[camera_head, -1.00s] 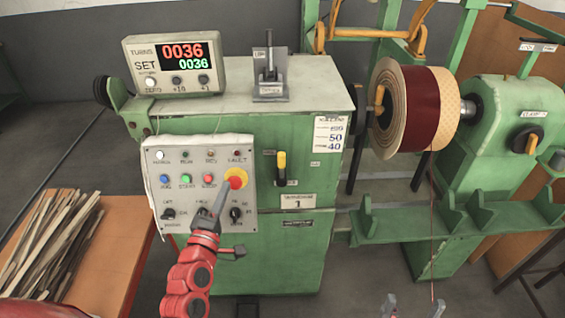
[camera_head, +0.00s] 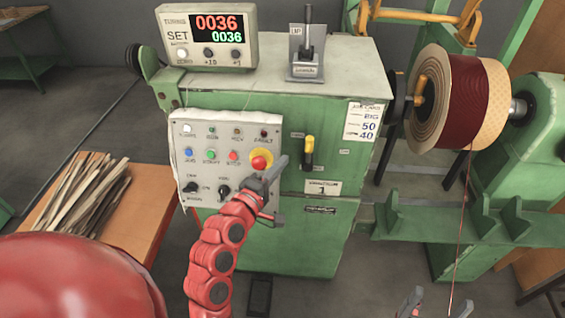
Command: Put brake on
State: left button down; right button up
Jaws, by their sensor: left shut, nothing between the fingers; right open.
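The green winding machine (camera_head: 300,240) stands in the middle. A yellow and black handle (camera_head: 308,152) is on its front face, pointing up. A dark upright lever (camera_head: 307,42) stands in a grey bracket on its top. I cannot read which control is the brake. My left gripper (camera_head: 280,168) is shut and empty, in front of the panel's right edge, just right of and below the red emergency button (camera_head: 259,162) and left of the yellow handle. My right gripper (camera_head: 438,302) is open and empty at the bottom edge, only its tips in view.
The control panel (camera_head: 205,130) carries several buttons and knobs. The counter box (camera_head: 207,38) reads 0036 twice. A dark red coil (camera_head: 470,100) sits at the right, its wire hanging down. An orange table (camera_head: 150,205) with wooden strips (camera_head: 82,195) is at the left.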

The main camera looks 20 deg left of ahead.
aim_at(309, 149)
pick_arm(q)
jog(key=w+d+p, duration=0.1)
jog(key=w+p, duration=0.2)
jog(key=w, duration=0.4)
jog(key=shift+w, duration=0.25)
jog(key=shift+d, duration=0.1)
jog(key=shift+d+r, duration=0.1)
jog(key=shift+d+m+p, duration=0.2)
jog(key=shift+m+p, duration=0.2)
jog(key=shift+p, duration=0.05)
